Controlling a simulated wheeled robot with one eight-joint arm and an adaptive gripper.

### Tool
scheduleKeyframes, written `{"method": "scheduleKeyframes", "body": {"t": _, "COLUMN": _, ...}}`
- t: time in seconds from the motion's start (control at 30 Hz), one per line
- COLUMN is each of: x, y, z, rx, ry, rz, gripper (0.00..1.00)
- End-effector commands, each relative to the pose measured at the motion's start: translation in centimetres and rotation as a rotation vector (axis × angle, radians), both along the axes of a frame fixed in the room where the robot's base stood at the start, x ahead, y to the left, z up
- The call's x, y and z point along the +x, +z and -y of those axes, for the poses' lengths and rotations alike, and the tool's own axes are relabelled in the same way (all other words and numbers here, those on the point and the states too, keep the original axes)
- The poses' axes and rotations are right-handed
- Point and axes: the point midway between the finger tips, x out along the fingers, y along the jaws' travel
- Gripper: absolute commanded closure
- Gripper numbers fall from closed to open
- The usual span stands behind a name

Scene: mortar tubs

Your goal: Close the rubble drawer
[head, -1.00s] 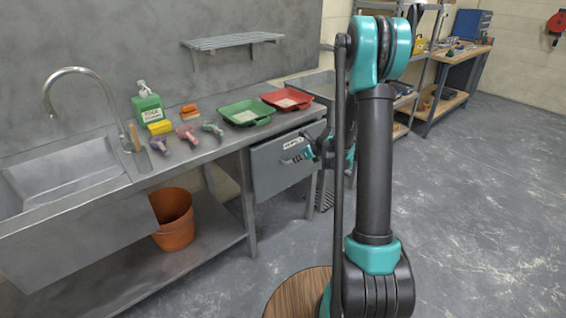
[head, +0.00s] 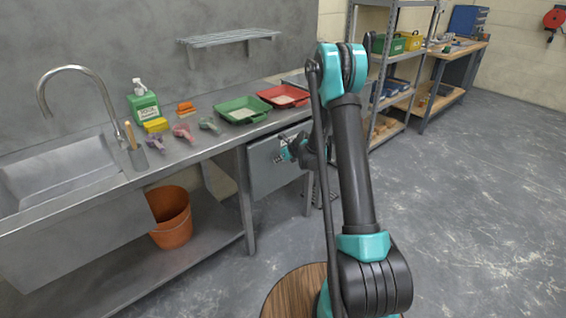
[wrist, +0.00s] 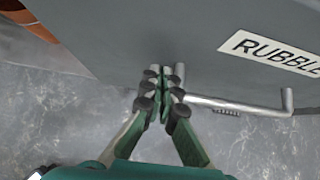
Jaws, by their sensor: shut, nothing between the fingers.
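The rubble drawer (head: 268,178) is a grey front under the right part of the steel bench. In the head view its front sits close under the bench edge; I cannot tell whether a small gap remains. In the wrist view the drawer front (wrist: 190,40) carries a white RUBBLE label (wrist: 275,52) and a metal bar handle (wrist: 240,105). My gripper (wrist: 163,72) is shut and empty. Its fingertips point at the drawer front by the handle's left end; whether they touch is unclear. In the head view my gripper (head: 285,151) is small and partly hides the front.
The steel bench (head: 190,158) holds a green tray (head: 243,113), a red tray (head: 283,99), a soap bottle (head: 143,105) and small tools. An orange bucket (head: 171,218) stands on the lower shelf. A shelving rack (head: 385,100) stands behind my arm. The floor at right is clear.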

Motion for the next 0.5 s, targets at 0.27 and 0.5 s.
{"method": "scheduleKeyframes", "body": {"t": 0.27, "x": 0.48, "y": 0.04, "z": -0.36, "rx": -0.001, "ry": 0.001, "rz": 0.0, "gripper": 1.0}}
{"method": "scheduleKeyframes", "body": {"t": 0.5, "x": 0.73, "y": 0.04, "z": -0.57, "rx": -0.001, "ry": 0.001, "rz": 0.0, "gripper": 1.0}}
